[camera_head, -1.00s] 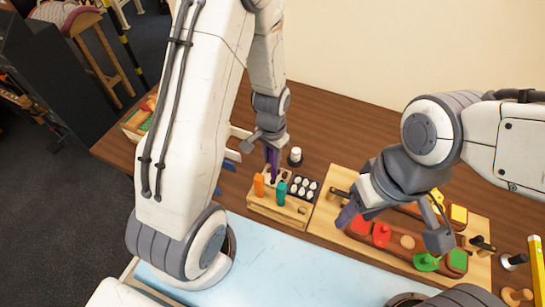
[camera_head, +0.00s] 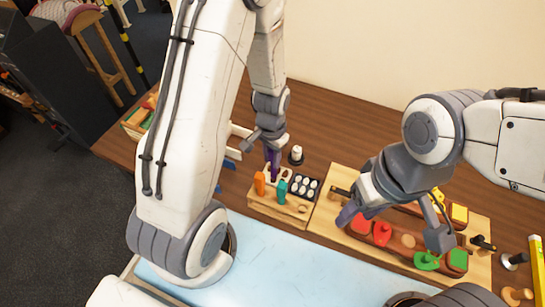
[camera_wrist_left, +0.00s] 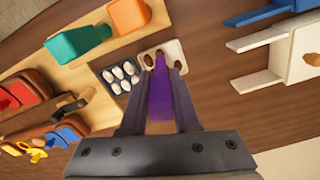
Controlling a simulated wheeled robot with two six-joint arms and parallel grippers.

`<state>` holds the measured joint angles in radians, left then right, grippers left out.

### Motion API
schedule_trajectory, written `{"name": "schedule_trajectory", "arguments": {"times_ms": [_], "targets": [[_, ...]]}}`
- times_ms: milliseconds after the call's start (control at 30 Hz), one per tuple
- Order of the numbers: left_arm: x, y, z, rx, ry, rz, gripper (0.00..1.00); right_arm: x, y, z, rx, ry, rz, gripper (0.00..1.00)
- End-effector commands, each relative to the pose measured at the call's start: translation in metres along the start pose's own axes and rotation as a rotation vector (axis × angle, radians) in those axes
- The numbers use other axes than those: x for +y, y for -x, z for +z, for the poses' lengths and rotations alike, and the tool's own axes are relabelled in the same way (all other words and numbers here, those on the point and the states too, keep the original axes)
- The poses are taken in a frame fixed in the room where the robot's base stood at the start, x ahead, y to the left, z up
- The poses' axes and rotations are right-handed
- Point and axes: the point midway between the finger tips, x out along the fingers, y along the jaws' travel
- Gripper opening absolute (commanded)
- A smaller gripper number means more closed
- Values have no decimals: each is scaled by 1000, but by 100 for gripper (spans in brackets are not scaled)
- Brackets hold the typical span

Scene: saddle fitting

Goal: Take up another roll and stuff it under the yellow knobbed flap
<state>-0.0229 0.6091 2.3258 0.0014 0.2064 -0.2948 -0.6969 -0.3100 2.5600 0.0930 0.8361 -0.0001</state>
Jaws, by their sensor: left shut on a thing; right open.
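My left gripper (camera_head: 273,166) is shut on a purple tool-like piece (camera_wrist_left: 160,100), which points down at a small white tray. In the left wrist view, brown rolls (camera_wrist_left: 180,57) sit in the white tray (camera_wrist_left: 173,46), and the purple tip is close beside one; I cannot tell whether they touch. The yellow knobbed flap (camera_head: 437,197) is on the brown leather workpiece, partly behind my right gripper. My right gripper (camera_head: 395,225) is wide open above this workpiece, with nothing between its fingers. Red and green knobbed pieces lie beneath and beside it.
The wooden rack (camera_head: 276,209) holds an orange handle (camera_head: 259,183) and a teal handle (camera_head: 282,192). Beside it is a dark tray of several white egg-shaped pieces (camera_wrist_left: 121,74). A blue-and-white bracket stands at the right of the wrist view. The pale blue mat (camera_head: 290,270) is clear.

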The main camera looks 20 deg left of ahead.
Motion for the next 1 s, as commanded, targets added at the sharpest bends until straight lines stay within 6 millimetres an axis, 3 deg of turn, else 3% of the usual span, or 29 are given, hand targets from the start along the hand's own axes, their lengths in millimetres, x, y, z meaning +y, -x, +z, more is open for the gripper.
{"name": "schedule_trajectory", "arguments": {"times_ms": [1000], "targets": [[0,-10,0,1,0,0,0,1,-8,0,0,0,0,53]]}}
